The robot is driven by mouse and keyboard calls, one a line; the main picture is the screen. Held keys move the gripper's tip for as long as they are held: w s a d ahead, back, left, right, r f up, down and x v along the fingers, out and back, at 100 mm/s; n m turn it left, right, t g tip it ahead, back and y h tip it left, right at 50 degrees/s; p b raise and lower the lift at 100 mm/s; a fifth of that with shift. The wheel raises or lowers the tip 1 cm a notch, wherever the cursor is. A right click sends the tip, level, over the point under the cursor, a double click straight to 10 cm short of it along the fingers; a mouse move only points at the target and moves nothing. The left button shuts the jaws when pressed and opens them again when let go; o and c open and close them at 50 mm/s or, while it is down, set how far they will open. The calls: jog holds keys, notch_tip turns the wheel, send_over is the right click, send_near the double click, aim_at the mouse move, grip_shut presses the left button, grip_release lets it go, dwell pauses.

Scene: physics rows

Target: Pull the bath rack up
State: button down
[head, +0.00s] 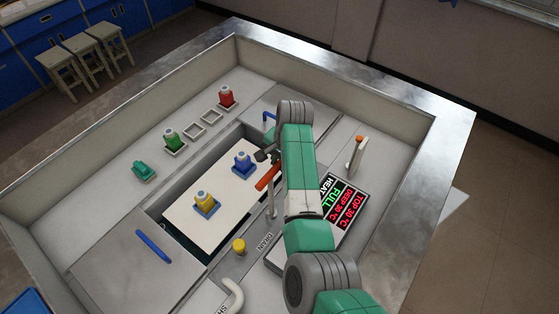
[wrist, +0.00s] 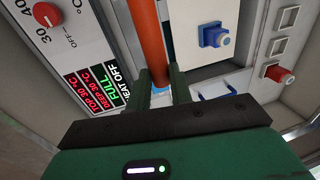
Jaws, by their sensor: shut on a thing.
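The bath rack (head: 222,212) is a pale flat plate in the sunken rectangular bath, with a yellow-capped bottle (head: 205,202) and a blue bottle (head: 243,162) standing on it in blue holders. An orange handle (head: 267,179) shows beside the plate's right edge, near an upright metal rod (head: 271,207). In the wrist view, the orange handle (wrist: 150,38) runs up between the green fingers of my gripper (wrist: 160,88), which is shut on it. My arm hides part of the bath's right side in the head view, and how the handle joins the rack is unclear.
A display panel (head: 338,205) reads FULL, with 30 °C values. Red (head: 227,98) and green (head: 172,140) bottles stand in holders at the back left. A blue-handled lid (head: 130,270) lies at front left; an orange-tipped lever (head: 357,150) stands right.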

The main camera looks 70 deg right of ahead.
jog(key=shift+r, duration=0.35)
jog(key=c, duration=1.3)
grip_release()
jog(key=shift+d, duration=0.1)
jog(key=shift+o, duration=0.2)
jog(key=shift+f, duration=0.1)
notch_tip(320, 180, up, 8)
jog(key=s, duration=0.1)
jog(key=shift+s+a+f, duration=0.15)
jog(key=shift+s+a, duration=0.1)
